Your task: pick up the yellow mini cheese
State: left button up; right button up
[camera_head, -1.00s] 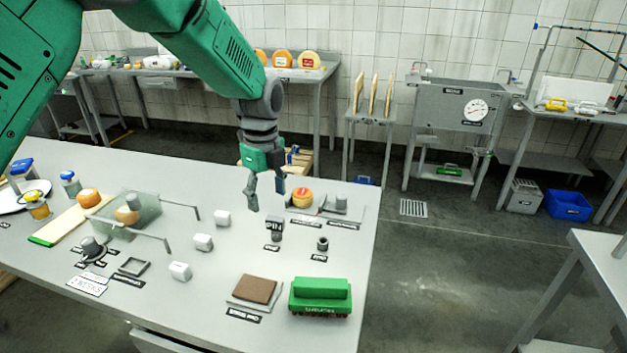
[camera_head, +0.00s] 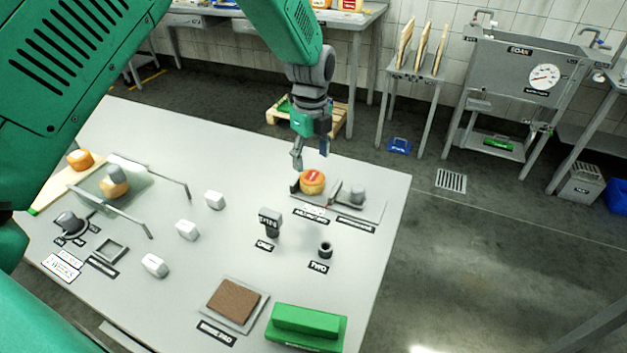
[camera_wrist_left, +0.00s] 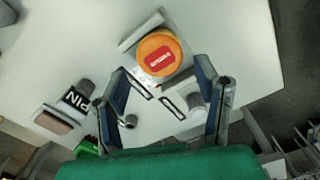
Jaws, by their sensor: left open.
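My right gripper is not in view.
A dark PIN stamp (camera_head: 270,222) and a small dark ring (camera_head: 325,249) stand nearer.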

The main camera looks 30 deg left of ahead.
aim_at(313, 175)
pick_arm(q)
notch_tip(313, 175, down, 2)
jog(key=shift+w+f, duration=0.1)
jog(key=shift+w, duration=0.05)
jog(key=shift+s+d+f, duration=0.1)
jog(key=shift+f, duration=1.25)
jog(key=shift+s+d+f, duration=0.1)
jog(key=shift+f, duration=1.2)
jog(key=c, duration=0.9)
